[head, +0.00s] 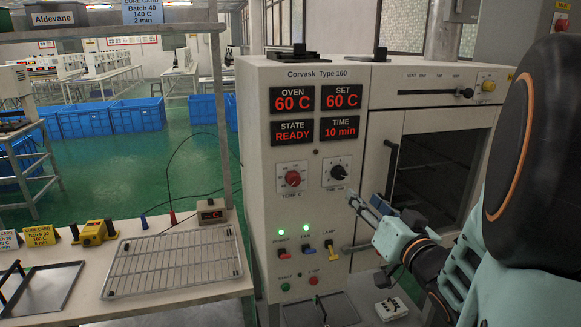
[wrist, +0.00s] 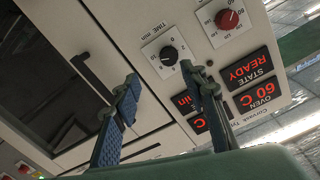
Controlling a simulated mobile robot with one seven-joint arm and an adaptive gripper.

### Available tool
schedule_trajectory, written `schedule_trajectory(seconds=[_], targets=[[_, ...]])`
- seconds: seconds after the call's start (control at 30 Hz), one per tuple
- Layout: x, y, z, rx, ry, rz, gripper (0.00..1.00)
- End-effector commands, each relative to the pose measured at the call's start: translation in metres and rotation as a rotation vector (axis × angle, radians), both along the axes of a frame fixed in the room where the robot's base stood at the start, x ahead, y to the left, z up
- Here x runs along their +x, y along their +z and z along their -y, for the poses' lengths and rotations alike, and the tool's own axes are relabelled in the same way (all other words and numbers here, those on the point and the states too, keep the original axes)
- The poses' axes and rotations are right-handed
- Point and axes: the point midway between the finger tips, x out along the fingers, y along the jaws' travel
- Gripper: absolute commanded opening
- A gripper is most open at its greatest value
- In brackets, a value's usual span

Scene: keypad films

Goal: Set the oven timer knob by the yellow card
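The oven timer knob (head: 339,173) is a black knob on the white "TIME min" dial of the oven front. It also shows in the wrist view (wrist: 169,56), with its pointer mark hard to read. The oven's time display (head: 339,128) reads 10 min. The yellow card (head: 41,236) stands on the bench at the left; it reads "Batch 30" and seemingly 100 C, its lowest line too small to read. My gripper (head: 350,222) is open and empty, just below and in front of the timer knob. In the wrist view its spread fingertips (wrist: 160,80) are apart from the knob.
A red temperature knob (head: 293,178) sits left of the timer dial. Several switches (head: 306,247) lie below. The oven door handle (head: 390,168) is to the right. A wire rack (head: 172,265) and yellow device (head: 95,232) are on the bench. A blue card (head: 142,11) reads Batch 40, 2 min.

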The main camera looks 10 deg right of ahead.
Motion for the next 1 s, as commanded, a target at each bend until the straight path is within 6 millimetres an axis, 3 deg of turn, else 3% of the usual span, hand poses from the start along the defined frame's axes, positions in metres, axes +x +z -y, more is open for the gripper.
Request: schedule_trajectory(seconds=[0.13,0.27,0.7,1.0], targets=[[-0.005,0.011,0.0,-0.049,0.02,0.022,0.39],[0.002,0.012,-0.001,-0.055,0.027,0.025,0.39],[0.079,0.011,-0.005,-0.052,0.026,0.025,0.39],[0.102,0.011,-0.005,-0.053,0.023,0.024,0.39]])
